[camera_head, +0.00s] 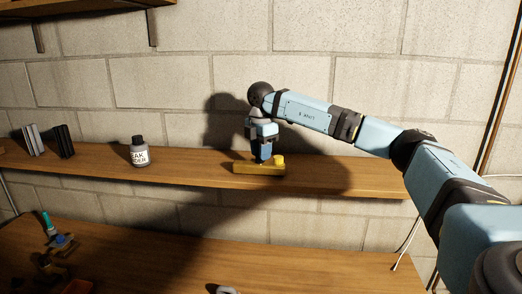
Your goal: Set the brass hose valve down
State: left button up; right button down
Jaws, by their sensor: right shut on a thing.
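The brass hose valve (246,169) is a yellow, bar-shaped piece with a round knob at its right end. It is at the wooden wall shelf (340,179), near the shelf's front edge. My right gripper (263,157) points down from above and is shut on the valve. The valve looks to be on or just above the shelf board; I cannot tell if it touches. My left gripper is not in view.
A dark bottle with a white label (139,153) stands left of the valve on the shelf. Dark upright items (63,142) stand farther left. A wooden workbench (150,250) lies below, with tools at its left. The shelf right of the valve is clear.

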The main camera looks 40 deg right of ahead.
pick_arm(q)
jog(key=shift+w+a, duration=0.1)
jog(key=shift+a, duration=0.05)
pick_arm(e)
jog(key=c, duration=1.1)
grip_release()
jog(key=shift+a, duration=0.1)
jog(key=shift+o, duration=1.1)
pick_arm(q)
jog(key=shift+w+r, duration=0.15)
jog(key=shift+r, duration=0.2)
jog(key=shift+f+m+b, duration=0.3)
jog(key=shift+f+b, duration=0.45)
jog(key=shift+b, duration=0.35)
pick_arm(e)
notch_tip(320, 180, up, 12)
jog(key=shift+r, duration=0.1)
